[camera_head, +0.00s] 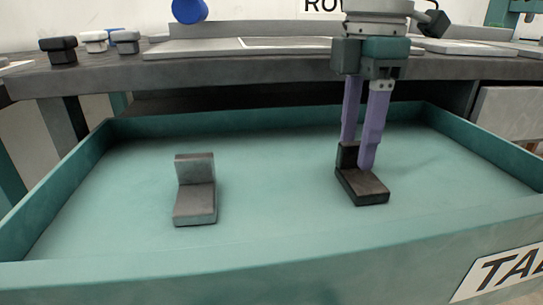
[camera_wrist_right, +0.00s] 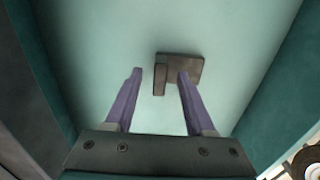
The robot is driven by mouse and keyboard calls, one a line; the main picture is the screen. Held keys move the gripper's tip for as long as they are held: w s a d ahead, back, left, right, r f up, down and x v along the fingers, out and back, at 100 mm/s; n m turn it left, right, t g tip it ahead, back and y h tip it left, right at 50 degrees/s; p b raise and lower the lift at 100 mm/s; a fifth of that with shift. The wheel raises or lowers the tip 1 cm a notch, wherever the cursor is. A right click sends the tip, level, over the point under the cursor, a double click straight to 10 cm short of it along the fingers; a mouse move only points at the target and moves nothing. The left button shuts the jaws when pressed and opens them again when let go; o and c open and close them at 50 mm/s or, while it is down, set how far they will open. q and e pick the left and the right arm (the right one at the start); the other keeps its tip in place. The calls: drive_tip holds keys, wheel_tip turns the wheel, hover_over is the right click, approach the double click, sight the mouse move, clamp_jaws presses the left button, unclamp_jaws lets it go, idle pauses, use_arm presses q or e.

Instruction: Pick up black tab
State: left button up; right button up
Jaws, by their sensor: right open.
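The black tab (camera_head: 366,190) is a dark L-shaped piece on the floor of the teal tray (camera_head: 270,258), right of its middle. Its flat foot points toward the front and its upright part is at the back. My right gripper (camera_head: 356,157) points down at it with open purple fingers. In the right wrist view, the open fingers (camera_wrist_right: 160,74) stand on either side of the tab's upright part, with a visible gap on the left side. The right finger overlaps the foot of the tab (camera_wrist_right: 192,68). My left gripper is not in view.
A grey L-shaped tab (camera_head: 195,205) stands in the tray to the left, apart from the gripper. The tray has raised walls all round. Behind it is a grey table (camera_head: 200,72) with black, white and blue-grey blocks (camera_head: 125,40) at its left. The tray floor between the tabs is clear.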

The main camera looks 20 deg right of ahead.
drive_tip(key=shift+f, duration=0.65)
drive_tip(key=shift+c, duration=0.3)
clamp_jaws()
